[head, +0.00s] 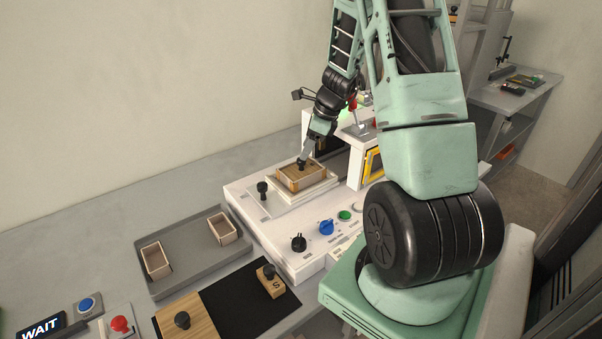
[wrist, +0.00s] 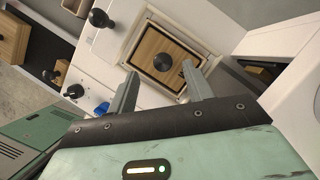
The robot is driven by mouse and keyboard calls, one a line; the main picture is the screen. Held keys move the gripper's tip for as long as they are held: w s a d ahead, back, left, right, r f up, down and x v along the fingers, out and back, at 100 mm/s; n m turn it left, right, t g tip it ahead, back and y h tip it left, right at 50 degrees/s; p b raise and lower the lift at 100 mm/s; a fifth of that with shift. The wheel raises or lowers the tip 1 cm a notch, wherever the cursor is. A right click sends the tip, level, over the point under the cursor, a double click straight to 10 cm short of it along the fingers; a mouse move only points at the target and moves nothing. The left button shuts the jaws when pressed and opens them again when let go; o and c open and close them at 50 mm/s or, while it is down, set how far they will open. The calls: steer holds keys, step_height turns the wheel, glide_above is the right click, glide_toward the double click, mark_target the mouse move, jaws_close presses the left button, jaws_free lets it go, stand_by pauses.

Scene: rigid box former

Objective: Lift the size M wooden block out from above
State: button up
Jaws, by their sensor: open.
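The wooden block (wrist: 147,48) with a black round knob (wrist: 163,62) sits inside a tan box frame on the white machine. It also shows in the head view (head: 291,178), where my gripper partly covers it. No size letter is readable on it. My gripper (wrist: 158,82) is open, its two fingers on either side of the near side of the knob as seen in the wrist view. In the head view my gripper (head: 303,160) is right above the block. I cannot tell whether the fingers touch anything.
A grey tray (head: 190,257) holds two small open boxes. A block marked S (head: 271,284) stands on a black mat (head: 240,300), with a larger knobbed block (head: 188,318) beside it. A black knob lever (head: 262,188), a blue knob (head: 326,227) and the machine's white housing surround the block.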

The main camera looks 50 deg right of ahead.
mark_target(301, 168)
steer(key=shift+p+x, duration=0.5)
steer(key=shift+x, duration=2.15)
steer(key=shift+w+d, duration=0.1)
steer(key=shift+d, duration=0.1)
jaws_close()
